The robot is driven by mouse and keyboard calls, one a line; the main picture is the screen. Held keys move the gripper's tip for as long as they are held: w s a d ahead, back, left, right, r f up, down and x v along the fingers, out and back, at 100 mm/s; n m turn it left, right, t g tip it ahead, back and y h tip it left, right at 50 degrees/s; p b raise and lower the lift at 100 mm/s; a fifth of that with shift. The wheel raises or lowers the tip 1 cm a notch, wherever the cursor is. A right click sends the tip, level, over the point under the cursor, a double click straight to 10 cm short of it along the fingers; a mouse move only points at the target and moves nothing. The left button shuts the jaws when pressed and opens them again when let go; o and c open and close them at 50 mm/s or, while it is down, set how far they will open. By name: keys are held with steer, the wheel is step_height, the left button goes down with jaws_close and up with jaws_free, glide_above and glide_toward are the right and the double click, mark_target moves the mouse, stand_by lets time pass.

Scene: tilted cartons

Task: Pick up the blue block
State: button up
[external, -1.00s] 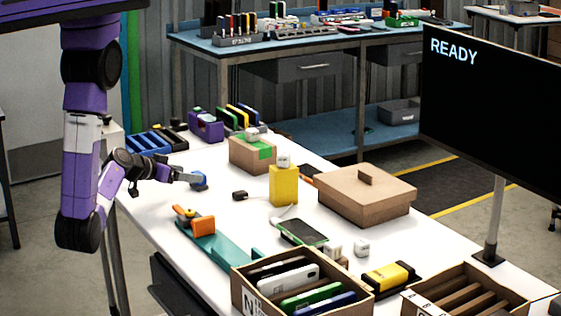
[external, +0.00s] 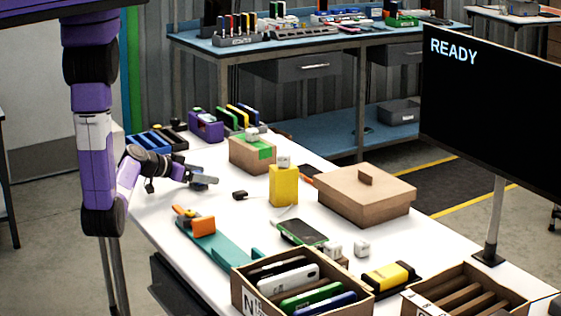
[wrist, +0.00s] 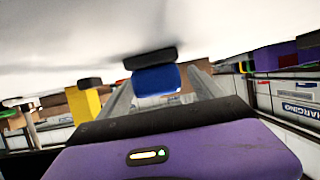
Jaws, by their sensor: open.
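The blue block (wrist: 156,80) shows in the wrist view between the two fingers of my gripper (wrist: 161,84), which are apart on either side of it. I cannot tell whether either finger touches it. A dark flat piece (wrist: 150,58) lies against the block's upper edge in that view. In the external view my gripper (external: 206,178) is low over the left part of the white table and covers most of the block, of which only a dark bit shows under the fingers.
A small black item (external: 240,195) and a yellow box (external: 284,187) stand to the right. An orange tool (external: 203,226) lies in front. A cardboard box (external: 252,155) and purple holder (external: 206,127) are behind. The white table (external: 165,215) is bare around my gripper.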

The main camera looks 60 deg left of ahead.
steer(key=shift+w+f, duration=0.2)
steer(key=shift+w, duration=0.2)
steer(key=c, duration=1.5)
